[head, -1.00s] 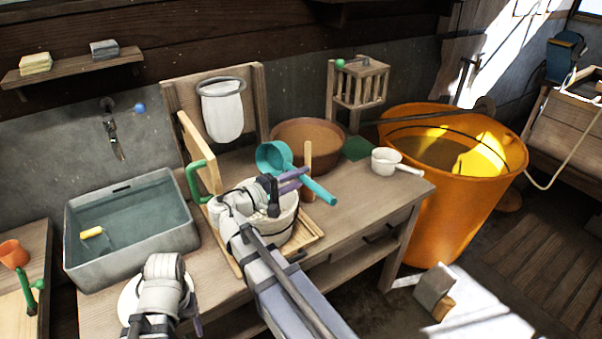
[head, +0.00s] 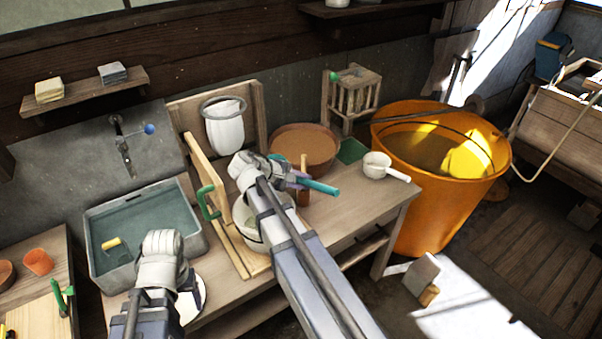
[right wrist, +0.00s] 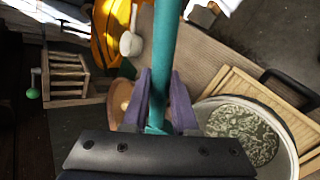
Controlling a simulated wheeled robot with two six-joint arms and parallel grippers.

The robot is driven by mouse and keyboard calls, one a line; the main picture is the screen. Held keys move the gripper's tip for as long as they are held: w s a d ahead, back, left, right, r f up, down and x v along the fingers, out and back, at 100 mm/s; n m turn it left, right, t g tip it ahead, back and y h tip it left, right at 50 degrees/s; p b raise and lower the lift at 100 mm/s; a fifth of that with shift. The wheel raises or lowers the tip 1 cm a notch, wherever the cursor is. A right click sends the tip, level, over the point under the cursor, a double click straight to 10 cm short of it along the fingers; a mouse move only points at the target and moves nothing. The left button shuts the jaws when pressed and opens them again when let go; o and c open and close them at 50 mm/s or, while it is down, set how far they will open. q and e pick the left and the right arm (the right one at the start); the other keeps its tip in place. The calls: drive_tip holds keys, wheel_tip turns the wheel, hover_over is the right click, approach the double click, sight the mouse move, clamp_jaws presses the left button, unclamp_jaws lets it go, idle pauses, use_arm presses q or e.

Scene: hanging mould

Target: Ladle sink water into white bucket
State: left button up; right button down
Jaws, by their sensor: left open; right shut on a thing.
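The grey sink (head: 200,246) at the left holds water, with a yellow-handled thing (head: 115,245) in it. My right gripper (head: 288,178) is shut on the handle of a teal ladle (head: 322,187), above the table. The right wrist view shows the teal handle (right wrist: 166,50) between the purple fingers (right wrist: 160,112). The ladle's bowl is hidden in both views now. The white bucket (head: 243,232) stands below my right arm, mostly covered; its rim (right wrist: 284,135) and green-speckled contents show in the right wrist view. My left gripper (head: 163,255) is open, by the sink's front right; its fingertips are mostly hidden.
A wooden board with a green handle (head: 208,203) stands between sink and bucket. A brown bowl (head: 306,142), a white dipper (head: 376,164) and a small wooden cage (head: 352,92) are at the back right. A large orange tub (head: 425,205) stands beyond the table. The table's right front is clear.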

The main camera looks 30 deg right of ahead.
drive_tip(key=shift+w+d+r+n+g+y+p, duration=0.3)
drive_tip(key=shift+r+g+y+p, duration=0.25)
drive_tip(key=shift+y+p, duration=0.75)
drive_tip(key=shift+w+d+r+n+g+y+p, duration=0.15)
drive_tip(key=shift+d+r+g+y+p, duration=0.45)
drive_tip(key=shift+p, duration=1.15)
drive_tip(key=shift+w+d+r+n+g+y+p, duration=0.1)
drive_tip(key=shift+r+n+g+y+p, duration=0.2)
drive_tip(key=shift+r+y+p, duration=0.75)
drive_tip(key=shift+f+y+p, duration=0.25)
drive_tip(key=shift+f+p, duration=0.2)
